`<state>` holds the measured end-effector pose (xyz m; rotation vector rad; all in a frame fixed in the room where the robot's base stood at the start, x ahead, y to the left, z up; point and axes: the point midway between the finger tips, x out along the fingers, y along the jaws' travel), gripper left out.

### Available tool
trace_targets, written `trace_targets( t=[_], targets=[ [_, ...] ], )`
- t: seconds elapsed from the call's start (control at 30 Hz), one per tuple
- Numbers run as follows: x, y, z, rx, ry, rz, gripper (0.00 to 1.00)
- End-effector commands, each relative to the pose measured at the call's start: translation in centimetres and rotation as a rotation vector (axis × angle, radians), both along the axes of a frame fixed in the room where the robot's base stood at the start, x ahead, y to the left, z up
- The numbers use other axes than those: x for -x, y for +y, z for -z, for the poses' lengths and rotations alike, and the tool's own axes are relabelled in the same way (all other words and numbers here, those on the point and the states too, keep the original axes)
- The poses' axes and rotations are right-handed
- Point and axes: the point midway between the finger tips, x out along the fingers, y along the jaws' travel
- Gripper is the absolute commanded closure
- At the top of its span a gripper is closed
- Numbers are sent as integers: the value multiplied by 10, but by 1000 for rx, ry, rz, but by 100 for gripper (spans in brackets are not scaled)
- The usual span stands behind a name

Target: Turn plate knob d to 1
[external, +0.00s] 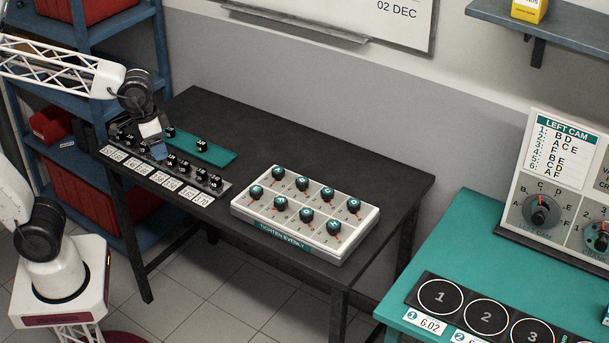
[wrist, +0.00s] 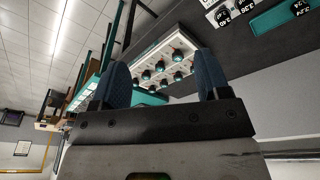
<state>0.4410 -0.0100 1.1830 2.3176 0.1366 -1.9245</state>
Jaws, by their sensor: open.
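The white knob plate (external: 300,213) lies on the black table, its front strip reading TIGHTEN EVENLY. It carries two rows of black knobs with teal tops and red-orange pointers. The letters on the tops are too small to read, so I cannot tell which is knob d. The plate also shows in the wrist view (wrist: 163,43), tilted, beyond my fingers. My gripper (external: 158,150) is at the left of the table, above the dark block rack and well left of the plate. In the wrist view my gripper (wrist: 164,84) is open, with nothing between its blue fingers.
A dark rack (external: 180,172) with several black blocks and white number cards lies under my gripper. A teal mat (external: 216,155) with black blocks is behind it. The black table (external: 390,180) is clear around the plate. A teal bench (external: 475,240) stands at right.

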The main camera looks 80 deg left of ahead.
Motion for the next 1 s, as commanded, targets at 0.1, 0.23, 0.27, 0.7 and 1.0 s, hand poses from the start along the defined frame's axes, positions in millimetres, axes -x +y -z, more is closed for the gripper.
trace_targets(
  t=[0.1,0.23,0.27,0.7,1.0],
  targets=[
    [-29,-2,-5,6,11,-33,31],
    [-60,-4,-9,13,23,-71,31],
    [-67,-5,-10,14,25,-81,31],
    [-172,-14,-9,32,62,-212,31],
    [-244,-21,2,41,87,-303,31]
  ],
)
